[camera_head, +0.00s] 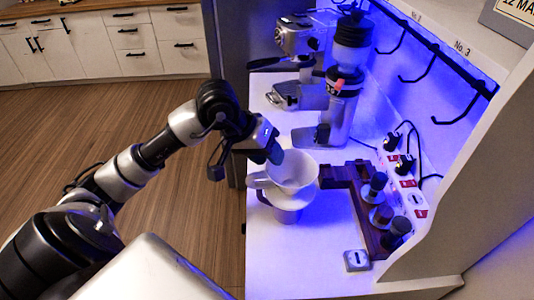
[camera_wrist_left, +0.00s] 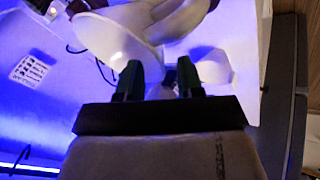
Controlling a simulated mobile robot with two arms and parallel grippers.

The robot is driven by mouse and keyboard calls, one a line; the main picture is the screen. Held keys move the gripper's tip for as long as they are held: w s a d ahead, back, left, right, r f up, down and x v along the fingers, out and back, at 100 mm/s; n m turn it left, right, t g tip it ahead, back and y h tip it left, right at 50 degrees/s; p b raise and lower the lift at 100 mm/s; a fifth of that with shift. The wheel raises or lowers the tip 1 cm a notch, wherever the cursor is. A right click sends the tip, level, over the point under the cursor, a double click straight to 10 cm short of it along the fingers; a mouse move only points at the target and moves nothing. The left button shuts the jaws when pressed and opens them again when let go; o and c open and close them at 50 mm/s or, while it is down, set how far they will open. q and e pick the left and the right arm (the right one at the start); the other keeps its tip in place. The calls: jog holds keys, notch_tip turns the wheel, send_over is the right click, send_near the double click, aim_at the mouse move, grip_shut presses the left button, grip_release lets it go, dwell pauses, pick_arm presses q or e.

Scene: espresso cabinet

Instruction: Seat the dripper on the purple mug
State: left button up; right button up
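The white cone-shaped dripper (camera_head: 292,169) sits over the mug (camera_head: 287,214) on the counter, its wide mouth facing up. The mug looks pale violet under the purple light, and its upper part is hidden by the dripper. Whether the dripper's base lies flat on the mug rim cannot be told. My left gripper (camera_head: 274,155) is at the dripper's far-left rim, close to it. In the left wrist view, its two dark fingers (camera_wrist_left: 161,77) are apart, with pale surface between them, and the dripper (camera_wrist_left: 108,42) lies beyond the left finger. My right gripper is not in view.
A grinder (camera_head: 341,85) and an espresso machine (camera_head: 300,45) stand behind on the counter (camera_head: 290,255). A dark wooden holder (camera_head: 366,225) with several dark-topped pieces lies to the right. A small square device (camera_head: 356,260) is in front.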

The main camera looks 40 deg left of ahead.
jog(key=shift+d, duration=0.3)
pick_arm(q)
jog(key=b+v, duration=0.3)
jog(key=v, duration=0.7)
jog(key=shift+r, duration=0.4)
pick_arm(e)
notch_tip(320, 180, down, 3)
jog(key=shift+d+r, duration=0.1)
pick_arm(q)
jog(key=shift+s+a, duration=0.1)
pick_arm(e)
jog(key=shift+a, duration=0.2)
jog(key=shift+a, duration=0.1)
